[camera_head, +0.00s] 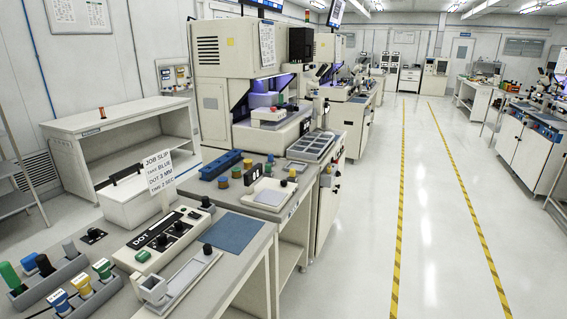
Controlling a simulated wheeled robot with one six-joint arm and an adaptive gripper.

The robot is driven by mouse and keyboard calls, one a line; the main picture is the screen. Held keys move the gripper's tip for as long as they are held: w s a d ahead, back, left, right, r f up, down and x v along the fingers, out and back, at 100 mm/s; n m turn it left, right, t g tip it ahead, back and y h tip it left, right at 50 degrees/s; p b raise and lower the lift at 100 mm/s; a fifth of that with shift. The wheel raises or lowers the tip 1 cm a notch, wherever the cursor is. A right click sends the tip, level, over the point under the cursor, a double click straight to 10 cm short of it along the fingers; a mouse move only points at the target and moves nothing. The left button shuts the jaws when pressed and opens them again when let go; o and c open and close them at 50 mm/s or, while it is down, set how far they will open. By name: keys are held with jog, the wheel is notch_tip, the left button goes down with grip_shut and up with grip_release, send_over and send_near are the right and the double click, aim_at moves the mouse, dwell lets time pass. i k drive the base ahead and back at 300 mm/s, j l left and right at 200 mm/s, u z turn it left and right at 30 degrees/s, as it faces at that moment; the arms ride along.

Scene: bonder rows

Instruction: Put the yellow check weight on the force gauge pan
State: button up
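A small yellow piece (292,174), which may be the yellow check weight, stands near the right side of the second bench. An amber short cylinder (223,182) stands on the same bench by a blue block, and a yellow-banded holder (81,286) sits in a grey rack at the lower left. I cannot tell for certain which is the check weight. A pale shallow tray (269,192) with a dark upright unit (250,178) at its left lies on the second bench; it may be the force gauge, but its pan is too small to make out. My gripper is not in view.
The near bench holds a job slip sign (158,171), a control box marked DOT (163,238), a blue mat (232,232) and a white tray (187,278). Machines line the row behind. The aisle floor (433,200) between yellow-black stripes is clear.

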aim_at(271, 197)
jog(key=i+l+u, duration=0.15)
jog(key=i, duration=1.1)
jog(key=i+l+z, duration=0.25)
jog(key=k+j, duration=0.05)
jog(key=k, duration=0.05)
